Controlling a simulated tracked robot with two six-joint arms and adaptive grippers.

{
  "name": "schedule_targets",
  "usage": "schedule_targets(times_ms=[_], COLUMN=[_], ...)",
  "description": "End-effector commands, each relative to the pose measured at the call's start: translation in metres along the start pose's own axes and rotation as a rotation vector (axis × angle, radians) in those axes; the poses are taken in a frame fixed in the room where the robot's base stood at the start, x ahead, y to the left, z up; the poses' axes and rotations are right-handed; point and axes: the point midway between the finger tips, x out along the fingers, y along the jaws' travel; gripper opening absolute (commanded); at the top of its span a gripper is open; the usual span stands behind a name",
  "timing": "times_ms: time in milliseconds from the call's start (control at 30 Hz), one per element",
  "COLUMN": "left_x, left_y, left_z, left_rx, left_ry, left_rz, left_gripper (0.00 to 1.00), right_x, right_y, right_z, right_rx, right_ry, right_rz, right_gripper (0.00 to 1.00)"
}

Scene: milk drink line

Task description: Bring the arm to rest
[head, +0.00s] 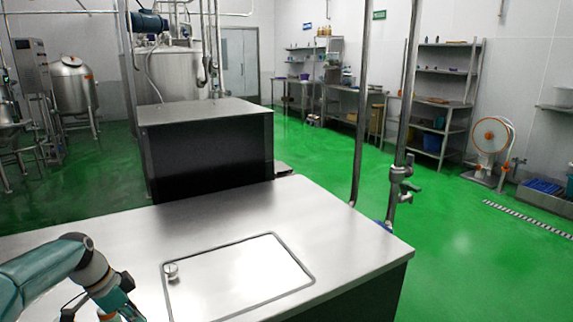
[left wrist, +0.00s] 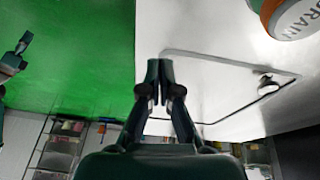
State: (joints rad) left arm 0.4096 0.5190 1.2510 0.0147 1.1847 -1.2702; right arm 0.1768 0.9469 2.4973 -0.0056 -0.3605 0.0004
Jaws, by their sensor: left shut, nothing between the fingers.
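My left arm comes in from the lower left of the head view over the near steel table (head: 215,215). My left gripper is at the bottom edge of the head view, partly cut off. In the left wrist view my left gripper (left wrist: 159,66) has its two fingertips together, with nothing between them. It is over or close to the table's edge, with green floor on the left of the picture. I do not see my right gripper clearly in either view.
The table has a rectangular framed panel (head: 245,275) with a small metal knob (head: 171,271). A dark box with a steel top (head: 205,112) stands behind. Two upright pipes (head: 404,130) rise at the table's right side. Green floor (head: 450,245) is open to the right.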

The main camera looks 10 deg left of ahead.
Motion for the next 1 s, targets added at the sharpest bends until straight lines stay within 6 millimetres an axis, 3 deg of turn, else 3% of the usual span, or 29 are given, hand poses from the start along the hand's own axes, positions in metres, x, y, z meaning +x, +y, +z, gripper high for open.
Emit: schedule_targets(times_ms=[267,433,567,700,833,900,1000], left_x=[0.072,0.139,0.206,0.268,0.299,0.305,0.307], left_y=[0.050,0.101,0.167,0.253,0.326,0.350,0.368], left_z=[-0.009,-0.011,-0.005,0.018,0.047,0.058,0.069], left_rx=[0.050,0.052,-0.009,-0.154,-0.353,-0.461,-0.612], left_ry=[-0.051,-0.097,-0.156,-0.231,-0.283,-0.290,-0.276], left_rz=[0.175,0.288,0.368,0.403,0.372,0.339,0.282], left_gripper=[0.00,0.00,0.00,0.00,0.00,0.00,0.00], right_x=[0.000,0.000,0.000,0.000,0.000,0.000,0.000], right_y=[0.000,0.000,0.000,0.000,0.000,0.000,0.000], right_z=[0.001,0.001,0.001,0.001,0.001,0.001,0.001], right_rx=[0.000,0.000,0.000,0.000,0.000,0.000,0.000], right_ry=[-0.002,-0.001,-0.002,-0.002,-0.002,-0.002,-0.002], right_rz=[0.000,0.000,0.000,0.000,0.000,0.000,0.000], right_gripper=[0.76,0.76,0.76,0.76,0.76,0.76,0.76])
